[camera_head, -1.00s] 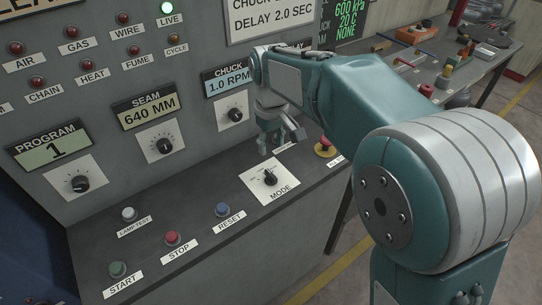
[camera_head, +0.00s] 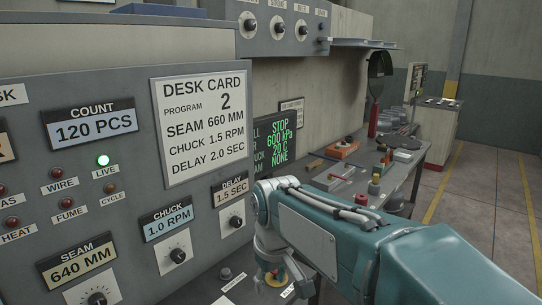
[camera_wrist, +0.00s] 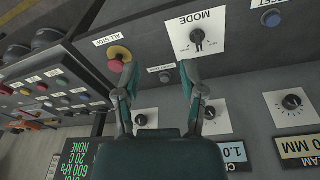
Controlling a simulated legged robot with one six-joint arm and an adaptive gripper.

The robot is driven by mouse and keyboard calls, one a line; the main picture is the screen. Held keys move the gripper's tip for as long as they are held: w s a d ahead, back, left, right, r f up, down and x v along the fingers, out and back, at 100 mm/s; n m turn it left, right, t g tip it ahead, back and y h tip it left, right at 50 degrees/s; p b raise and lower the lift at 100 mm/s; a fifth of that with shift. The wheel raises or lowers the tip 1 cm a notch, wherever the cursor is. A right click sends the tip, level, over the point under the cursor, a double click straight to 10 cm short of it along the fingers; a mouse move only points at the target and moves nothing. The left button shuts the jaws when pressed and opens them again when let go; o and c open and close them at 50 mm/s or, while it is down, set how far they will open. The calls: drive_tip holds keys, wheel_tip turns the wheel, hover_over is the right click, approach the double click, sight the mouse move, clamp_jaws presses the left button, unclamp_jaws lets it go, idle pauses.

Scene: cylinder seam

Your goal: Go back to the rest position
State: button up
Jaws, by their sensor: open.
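My gripper (camera_head: 280,274) hangs low at the console's right end, past the delay knob (camera_head: 232,222). In the wrist view my gripper (camera_wrist: 153,72) is open, its two fingers spread with nothing between them. The left fingertip appears beside the red all-stop button (camera_wrist: 119,56); the right one lies below the mode switch (camera_wrist: 197,38) in the picture. I cannot tell whether either finger touches the console. In the head view my forearm and the gripper partly hide the yellow-based stop button.
The grey console wall carries the chuck knob (camera_head: 177,255), the seam knob (camera_head: 96,299) and a desk card (camera_head: 202,118). Behind my arm stands a workbench (camera_head: 403,185) with tools and small parts. Open floor (camera_head: 492,210) lies to the right.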

drive_tip(key=s+d+f+m+t, duration=0.1)
drive_tip(key=s+d+m+t, duration=0.3)
drive_tip(key=s+d, duration=1.2)
drive_tip(key=m, duration=0.2)
drive_tip(key=shift+f+m+h, duration=0.3)
drive_tip(key=shift+f+m, duration=0.05)
drive_tip(key=shift+m, duration=0.05)
